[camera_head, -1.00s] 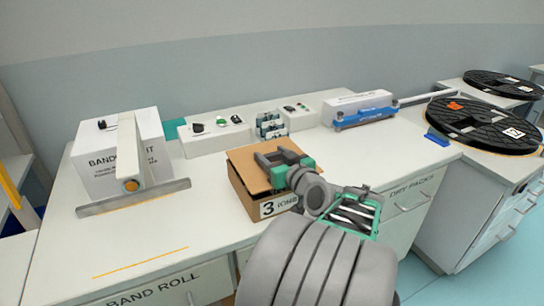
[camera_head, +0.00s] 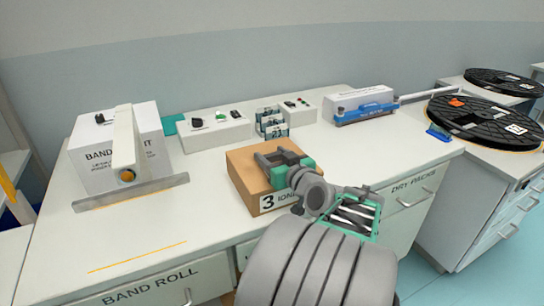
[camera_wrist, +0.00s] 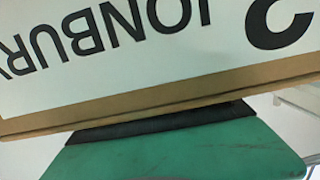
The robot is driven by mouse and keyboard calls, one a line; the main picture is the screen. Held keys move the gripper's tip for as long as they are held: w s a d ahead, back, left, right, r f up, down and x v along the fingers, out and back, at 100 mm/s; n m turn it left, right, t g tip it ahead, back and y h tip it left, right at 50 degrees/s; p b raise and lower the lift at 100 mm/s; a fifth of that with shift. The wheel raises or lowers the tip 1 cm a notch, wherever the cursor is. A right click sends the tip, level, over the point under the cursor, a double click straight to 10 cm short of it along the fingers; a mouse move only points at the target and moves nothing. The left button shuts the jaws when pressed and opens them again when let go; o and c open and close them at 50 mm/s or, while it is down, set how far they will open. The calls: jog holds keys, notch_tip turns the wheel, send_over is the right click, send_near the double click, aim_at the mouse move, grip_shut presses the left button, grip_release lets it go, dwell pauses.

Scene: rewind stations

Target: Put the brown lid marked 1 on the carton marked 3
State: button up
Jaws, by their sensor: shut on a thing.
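The brown carton marked 3 (camera_head: 247,196) stands on the white bench, its white label facing me. A flat brown lid (camera_head: 243,160) lies over the carton's top, roughly level and lined up with it; I see no gap, but cannot tell if it is fully seated. My gripper (camera_head: 277,158) is shut on the lid, coming in from the right front. No number 1 shows on the lid. In the wrist view the carton's upside-down label (camera_wrist: 160,50) is close, with a brown edge (camera_wrist: 170,100) beside a green finger pad (camera_wrist: 180,150).
A white band roll unit (camera_head: 85,170) with a metal plate stands left. White control boxes (camera_head: 215,137) and a small rack (camera_head: 271,123) are behind the carton. A blue and white sealer (camera_head: 362,106) and black reels (camera_head: 480,125) are right. The front left bench is clear.

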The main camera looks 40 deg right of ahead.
jog(key=o, duration=1.4)
jog(key=v, duration=0.6)
jog(key=shift+s, duration=0.4)
jog(key=shift+s+a, duration=0.2)
jog(key=shift+s, duration=0.3)
jog(key=shift+a, duration=0.1)
